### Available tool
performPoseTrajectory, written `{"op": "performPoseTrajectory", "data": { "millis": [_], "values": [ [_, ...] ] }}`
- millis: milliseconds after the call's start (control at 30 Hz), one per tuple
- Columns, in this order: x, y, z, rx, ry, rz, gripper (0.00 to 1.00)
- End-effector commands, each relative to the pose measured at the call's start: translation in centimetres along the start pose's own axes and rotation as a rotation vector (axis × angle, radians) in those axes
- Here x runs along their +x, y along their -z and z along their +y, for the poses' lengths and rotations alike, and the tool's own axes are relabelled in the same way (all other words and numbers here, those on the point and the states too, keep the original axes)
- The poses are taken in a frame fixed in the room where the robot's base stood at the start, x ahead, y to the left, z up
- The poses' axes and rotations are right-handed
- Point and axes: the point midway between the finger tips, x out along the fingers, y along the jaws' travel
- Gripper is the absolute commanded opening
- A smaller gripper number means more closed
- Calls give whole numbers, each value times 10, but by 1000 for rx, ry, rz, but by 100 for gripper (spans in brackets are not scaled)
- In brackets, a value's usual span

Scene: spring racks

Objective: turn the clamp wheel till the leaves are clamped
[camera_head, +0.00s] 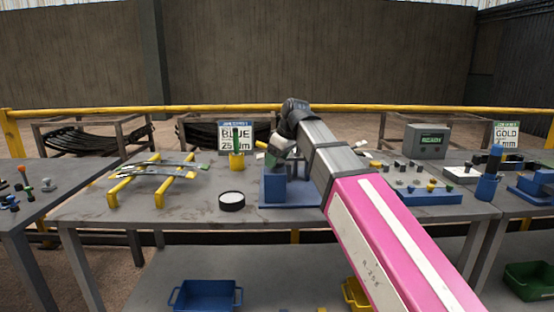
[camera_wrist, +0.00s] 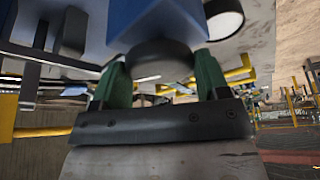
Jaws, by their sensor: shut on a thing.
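The blue clamp (camera_head: 275,188) stands on the middle table, partly hidden behind my arm. Its dark round clamp wheel (camera_wrist: 158,58) shows in the wrist view between the two green fingers of my gripper (camera_wrist: 160,80), below the blue clamp body (camera_wrist: 150,20). My gripper is shut on the wheel, one finger on each side. In the head view my gripper (camera_head: 273,157) is at the top of the clamp, small and partly hidden. Whether leaves lie inside the clamp, and how tight it is, I cannot tell.
Long grey leaves (camera_head: 165,167) lie across a yellow rack (camera_head: 122,188) at the left. A round black tub with a white top (camera_head: 231,201) and a yellow cup (camera_head: 236,161) stand left of the clamp. A blue tray (camera_head: 430,197) of small parts is at the right.

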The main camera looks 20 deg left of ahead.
Motion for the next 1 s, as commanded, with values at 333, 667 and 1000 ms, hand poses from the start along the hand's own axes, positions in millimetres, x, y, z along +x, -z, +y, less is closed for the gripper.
{"op": "performPoseTrajectory", "data": {
  "millis": [333, 667, 1000],
  "values": [
    [0, 0, -3, 242, -100, 0, 45],
    [0, 0, -3, 369, -152, 1, 45],
    [0, 0, -2, 393, -162, 0, 45]
  ]
}}
